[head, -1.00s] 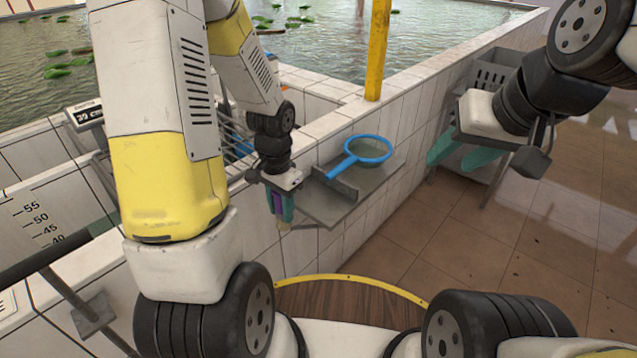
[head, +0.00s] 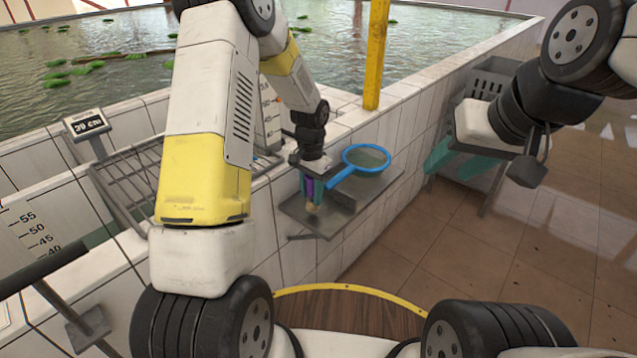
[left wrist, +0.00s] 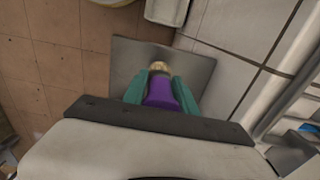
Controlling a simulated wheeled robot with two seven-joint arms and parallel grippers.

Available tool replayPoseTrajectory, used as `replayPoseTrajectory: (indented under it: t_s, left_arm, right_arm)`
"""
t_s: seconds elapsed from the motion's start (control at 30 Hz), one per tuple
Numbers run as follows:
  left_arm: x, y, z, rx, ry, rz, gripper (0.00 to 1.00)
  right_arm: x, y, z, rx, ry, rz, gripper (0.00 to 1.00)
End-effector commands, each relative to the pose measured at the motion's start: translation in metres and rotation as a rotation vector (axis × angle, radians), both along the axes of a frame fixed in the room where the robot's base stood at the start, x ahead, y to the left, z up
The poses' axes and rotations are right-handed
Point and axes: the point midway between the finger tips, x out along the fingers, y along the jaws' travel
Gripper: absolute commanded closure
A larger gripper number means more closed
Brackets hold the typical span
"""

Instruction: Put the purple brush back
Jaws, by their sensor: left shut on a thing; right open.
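My left gripper (head: 312,192) is shut on the purple brush (head: 309,187). In the left wrist view the purple handle (left wrist: 161,93) sits between the green fingers, with a pale bristle end (left wrist: 159,66) pointing away from the gripper. In the head view the brush hangs bristles down, over the left part of a grey wall shelf (head: 345,222). I cannot tell whether the bristles touch the shelf. My right gripper (head: 455,158) is open and empty at the right, above the floor.
A blue-rimmed net (head: 366,158) lies on the shelf, close to my left gripper. A yellow post (head: 376,55) rises from the tiled pool wall behind. A wire rack (head: 150,172) and a display reading 39 cm (head: 87,124) are at the left. A grey crate (head: 487,80) stands at the right.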

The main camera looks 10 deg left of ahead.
Motion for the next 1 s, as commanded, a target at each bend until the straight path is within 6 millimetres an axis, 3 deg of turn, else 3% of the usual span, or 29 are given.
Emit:
replayPoseTrajectory:
  t_s: [0.13,0.5,0.53,0.6,1.0]
  left_arm:
    - [-0.001,0.001,-0.021,0.001,0.002,0.0,1.0]
    - [0.0,0.001,-0.026,0.0,0.0,0.001,1.0]
    - [0.0,0.001,-0.026,0.001,-0.001,0.001,0.61]
    - [0.0,0.001,-0.026,0.001,-0.001,0.001,0.47]
    - [0.0,0.001,-0.021,0.0,-0.001,0.001,0.45]
  right_arm:
    - [0.0,0.0,0.0,0.0,0.0,0.0,0.56]
    - [0.0,0.0,0.0,0.0,0.0,0.0,0.56]
    - [0.0,0.0,0.0,0.0,0.0,0.0,0.56]
    - [0.0,0.0,0.0,0.0,0.0,0.0,0.56]
    - [0.0,0.0,0.0,0.0,0.0,0.0,0.56]
